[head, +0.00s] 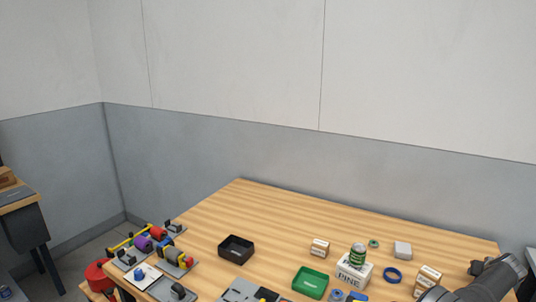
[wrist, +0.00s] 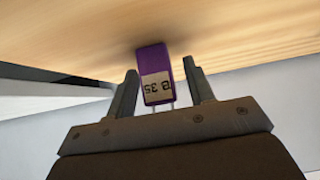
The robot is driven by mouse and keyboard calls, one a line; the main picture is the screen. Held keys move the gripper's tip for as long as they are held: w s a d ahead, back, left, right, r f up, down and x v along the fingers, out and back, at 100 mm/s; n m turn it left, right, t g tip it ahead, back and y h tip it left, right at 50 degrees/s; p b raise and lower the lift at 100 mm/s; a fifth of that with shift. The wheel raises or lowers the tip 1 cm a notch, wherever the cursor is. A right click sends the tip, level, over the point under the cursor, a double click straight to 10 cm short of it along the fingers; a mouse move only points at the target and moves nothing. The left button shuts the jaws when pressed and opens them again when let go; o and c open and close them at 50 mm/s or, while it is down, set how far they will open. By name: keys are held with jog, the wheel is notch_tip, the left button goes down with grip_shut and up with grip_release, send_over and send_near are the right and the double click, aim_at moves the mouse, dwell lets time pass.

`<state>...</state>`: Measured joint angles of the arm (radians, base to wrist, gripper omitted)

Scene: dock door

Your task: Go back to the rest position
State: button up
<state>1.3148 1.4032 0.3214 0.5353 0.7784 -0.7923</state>
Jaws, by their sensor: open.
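My gripper (wrist: 160,66) shows in the wrist view with its two dark fingers apart. A purple block (wrist: 152,58) with a tan label reading "B 35" and two thin metal prongs appears between the fingers, with a gap on each side. It seems to be by the wooden table surface (wrist: 60,40); whether it touches the wood is hard to tell. In the head view only part of my arm (head: 490,280) shows at the bottom right; my gripper is outside that frame.
Fixtures with coloured parts (head: 158,240) crowd the left. The back is clear.

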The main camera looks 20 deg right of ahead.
jog(key=shift+s+a+r, duration=0.25)
jog(key=shift+s+r, duration=0.1)
jog(key=shift+r, duration=0.35)
jog(key=v, duration=1.1)
jog(key=x, duration=1.2)
jog(key=shift+f, duration=0.2)
notch_tip(320, 180, up, 4)
jog(key=shift+w+r, duration=0.1)
jog(key=s+a+r, duration=0.2)
jog(key=s+r, duration=0.5)
jog(key=s, duration=0.4)
jog(key=w+a+r+n+t+y, duration=0.1)
jog(key=w+a+n, duration=0.4)
jog(key=w+a, duration=2.2)
jog(key=w+t+y, duration=0.1)
jog(key=w+y, duration=0.1)
jog(key=w, duration=0.1)
jog(key=shift+w+a+r, duration=0.2)
jog(key=shift+w+r, duration=0.05)
jog(key=shift+r, duration=0.05)
jog(key=shift+s+d, duration=0.1)
